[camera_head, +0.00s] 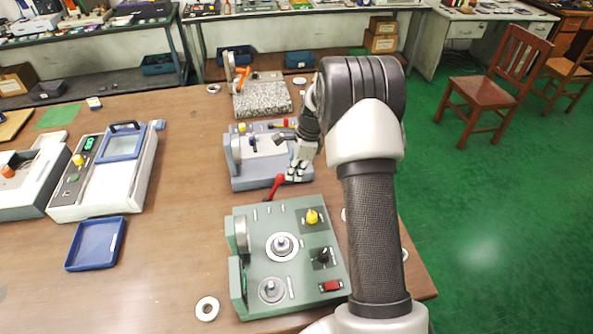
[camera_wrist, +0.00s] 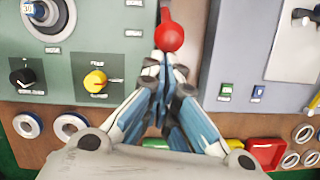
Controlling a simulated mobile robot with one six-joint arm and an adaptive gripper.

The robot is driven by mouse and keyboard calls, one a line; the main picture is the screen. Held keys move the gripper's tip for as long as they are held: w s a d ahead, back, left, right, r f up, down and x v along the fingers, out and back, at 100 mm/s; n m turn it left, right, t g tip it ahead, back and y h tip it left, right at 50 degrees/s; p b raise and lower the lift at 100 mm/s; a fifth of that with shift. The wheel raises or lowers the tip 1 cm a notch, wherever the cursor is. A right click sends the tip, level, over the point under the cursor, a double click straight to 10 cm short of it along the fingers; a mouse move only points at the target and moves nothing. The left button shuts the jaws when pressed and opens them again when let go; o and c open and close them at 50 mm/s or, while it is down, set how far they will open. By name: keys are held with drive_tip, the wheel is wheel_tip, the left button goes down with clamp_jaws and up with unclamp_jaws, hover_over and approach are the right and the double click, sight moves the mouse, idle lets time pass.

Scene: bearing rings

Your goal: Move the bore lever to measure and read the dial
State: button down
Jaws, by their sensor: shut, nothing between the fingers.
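The green measuring station (camera_head: 310,280) stands at the front of the table, with round spindles, a yellow knob (camera_head: 312,216) and a black knob (camera_head: 323,256). A red ball-ended lever (camera_head: 274,186) sticks out from its far edge; its red ball (camera_wrist: 169,37) is large in the wrist view. An upright round grey housing (camera_head: 241,234), perhaps the dial, stands at the station's left; its face is not readable. My gripper (camera_wrist: 163,62) is shut and empty, its fingertips at the near side of the red ball. I cannot tell whether they touch it.
A blue-grey station (camera_head: 262,178) stands just behind the green one, close to my gripper. A granite-based stand (camera_head: 262,98) is farther back. Loose rings (camera_head: 207,308) lie on the table. A blue tray (camera_head: 95,243) lies left, with bare wood between it and the green station.

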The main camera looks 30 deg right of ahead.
sight(279, 176)
drive_tip(key=a+h+p, duration=0.1)
drive_tip(key=w+a+r+h+p, duration=0.1)
drive_tip(key=a+p, duration=0.1)
drive_tip(key=a+r+g+h+p, duration=0.1)
drive_tip(key=shift+w+a+r+p, duration=0.15)
drive_tip(key=shift+a+r+p, duration=0.05)
drive_tip(key=shift+a+p, duration=0.15)
drive_tip(key=w+a+h+b, duration=0.2)
drive_tip(key=a+h+b, duration=0.1)
drive_tip(key=a, duration=0.4)
drive_tip(key=shift+w+a+g, duration=0.15)
drive_tip(key=shift+a+g, duration=0.25)
drive_tip(key=shift+f, duration=0.1)
